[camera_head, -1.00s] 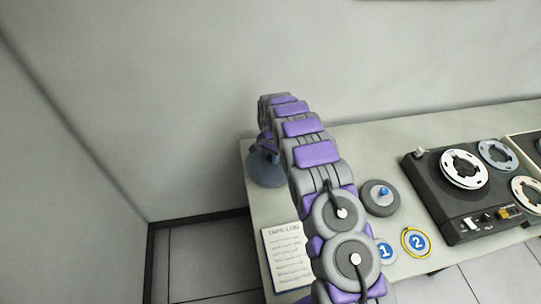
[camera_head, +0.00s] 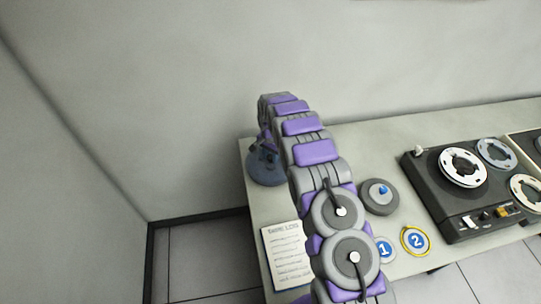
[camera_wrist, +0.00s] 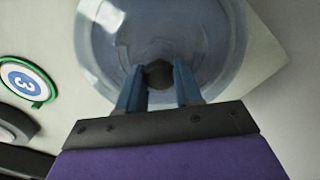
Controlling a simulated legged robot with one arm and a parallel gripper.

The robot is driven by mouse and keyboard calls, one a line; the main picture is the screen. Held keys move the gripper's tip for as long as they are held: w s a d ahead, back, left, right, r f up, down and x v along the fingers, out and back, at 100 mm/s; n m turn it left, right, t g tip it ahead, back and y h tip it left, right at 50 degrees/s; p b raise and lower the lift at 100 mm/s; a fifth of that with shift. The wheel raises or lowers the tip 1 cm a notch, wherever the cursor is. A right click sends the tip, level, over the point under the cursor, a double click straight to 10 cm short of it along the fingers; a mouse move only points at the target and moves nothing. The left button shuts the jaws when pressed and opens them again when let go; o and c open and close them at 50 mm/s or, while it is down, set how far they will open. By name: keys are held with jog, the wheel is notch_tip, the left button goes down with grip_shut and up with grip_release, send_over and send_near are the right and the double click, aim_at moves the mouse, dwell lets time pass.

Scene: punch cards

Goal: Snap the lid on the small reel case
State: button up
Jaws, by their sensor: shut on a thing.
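A clear bluish round lid (camera_wrist: 205,70) fills the upper middle of the wrist view. My gripper (camera_wrist: 160,78) is shut on the dark knob (camera_wrist: 158,74) at its middle, one blue finger on each side. In the head view a blue-grey round piece (camera_head: 266,170) shows at the table's back left corner, below my gripper (camera_head: 268,152). My arm partly covers it there. I cannot tell the small reel case apart beneath the lid, nor whether the lid is seated.
A dark grey round piece with a blue knob (camera_head: 378,197) lies right of my arm. Discs marked 1 (camera_head: 383,249) and 2 (camera_head: 415,241) lie in front. A green-ringed 3 disc (camera_wrist: 27,80) is at left. A tape machine (camera_head: 465,190) stands right; a log sheet (camera_head: 287,256) lies front left.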

aim_at(271, 157)
jog(key=shift+f, duration=0.7)
jog(key=o, duration=1)
jog(key=shift+c, duration=0.9)
jog(key=shift+r+p, duration=0.7)
jog(key=shift+r, duration=2.8)
jog(key=shift+s+f, duration=0.1)
